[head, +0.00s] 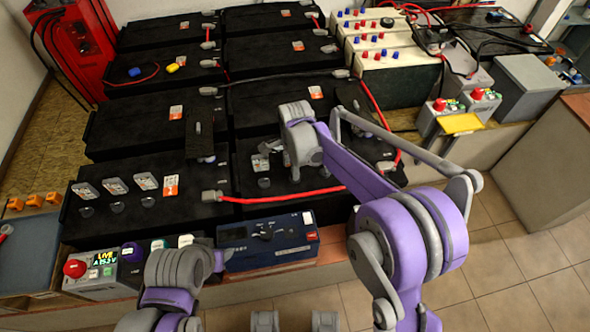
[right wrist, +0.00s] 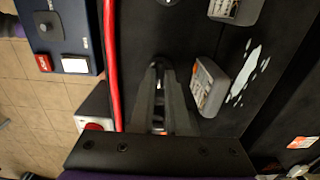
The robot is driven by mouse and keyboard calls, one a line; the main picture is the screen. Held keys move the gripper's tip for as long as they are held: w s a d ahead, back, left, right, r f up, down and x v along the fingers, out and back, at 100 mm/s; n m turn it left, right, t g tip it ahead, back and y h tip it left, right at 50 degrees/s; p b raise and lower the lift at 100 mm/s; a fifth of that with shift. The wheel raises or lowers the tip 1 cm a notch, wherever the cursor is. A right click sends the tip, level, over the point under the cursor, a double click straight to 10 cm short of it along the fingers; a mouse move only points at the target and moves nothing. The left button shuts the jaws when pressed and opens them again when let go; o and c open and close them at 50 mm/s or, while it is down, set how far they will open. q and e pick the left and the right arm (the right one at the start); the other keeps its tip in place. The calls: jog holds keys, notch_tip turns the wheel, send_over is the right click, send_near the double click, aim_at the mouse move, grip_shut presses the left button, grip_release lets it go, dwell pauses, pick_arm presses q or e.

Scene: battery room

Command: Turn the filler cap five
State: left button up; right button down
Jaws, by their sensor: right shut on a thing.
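My right gripper (head: 296,173) reaches down over the front right black battery (head: 330,212). In the right wrist view its dark fingers (right wrist: 161,70) are close together and shut on a filler cap, which they mostly hide. A tilted grey label tag (right wrist: 210,87) stands right beside the fingers. Another cap with its tag (right wrist: 236,10) is at the top. In the head view a cap (head: 264,183) shows left of my gripper, and three more caps (head: 116,208) sit on the front left battery (head: 75,228). My left gripper (head: 217,261) is low, near the blue unit; its fingers are unclear.
A red cable (head: 285,198) runs along the battery front, close beside my right gripper. A blue unit (head: 268,243) and a tester with a lit display (head: 103,268) stand on the front ledge. A pale spill (right wrist: 245,73) lies beyond the tag. More batteries stand behind.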

dwell(0.5)
jog(key=c, duration=0.9)
grip_release()
jog(key=shift+r, duration=0.1)
notch_tip(320, 180, up, 11)
jog(key=p, duration=0.1)
jog(key=shift+f, duration=0.2)
